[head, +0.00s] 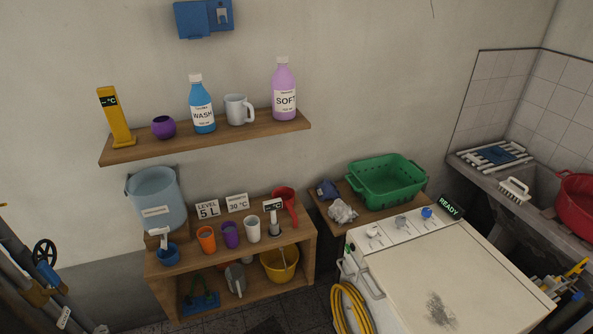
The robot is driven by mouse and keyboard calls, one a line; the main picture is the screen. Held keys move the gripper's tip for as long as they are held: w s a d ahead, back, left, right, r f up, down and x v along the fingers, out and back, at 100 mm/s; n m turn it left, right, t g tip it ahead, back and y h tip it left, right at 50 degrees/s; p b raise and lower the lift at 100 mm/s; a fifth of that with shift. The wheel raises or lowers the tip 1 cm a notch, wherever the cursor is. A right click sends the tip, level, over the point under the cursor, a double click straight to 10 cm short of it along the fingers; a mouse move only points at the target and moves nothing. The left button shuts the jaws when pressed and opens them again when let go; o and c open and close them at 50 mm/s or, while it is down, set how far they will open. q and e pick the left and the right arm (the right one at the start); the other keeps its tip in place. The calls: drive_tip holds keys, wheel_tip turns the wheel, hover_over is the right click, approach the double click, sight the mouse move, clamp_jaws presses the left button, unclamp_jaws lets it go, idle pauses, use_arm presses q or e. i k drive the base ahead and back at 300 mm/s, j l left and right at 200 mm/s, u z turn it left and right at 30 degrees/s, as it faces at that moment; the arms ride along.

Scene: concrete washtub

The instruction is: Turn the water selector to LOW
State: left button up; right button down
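The white washing machine (455,285) stands at the lower right with its lid shut. Along its back edge is a control strip with a white knob (373,231), a grey knob (401,222) and a blue knob (427,213). The markings around the knobs are too small to read, so I cannot tell which is the water selector or where it points. A dark display (450,206) beside the blue knob reads READY in green. Neither of my grippers shows in the head view, and nothing touches the knobs.
A green basket (386,181) sits on a low wooden shelf behind the machine. A yellow hose (350,308) hangs at its left side. A concrete washtub (540,185) with a red basin (577,205) is at right. Wooden shelves with bottles and cups stand left. Space above the machine is clear.

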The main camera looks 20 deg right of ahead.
sight(426, 212)
drive_tip(key=k+l+z, duration=0.1)
drive_tip(key=z, duration=1.3)
drive_tip(key=i+l, duration=0.05)
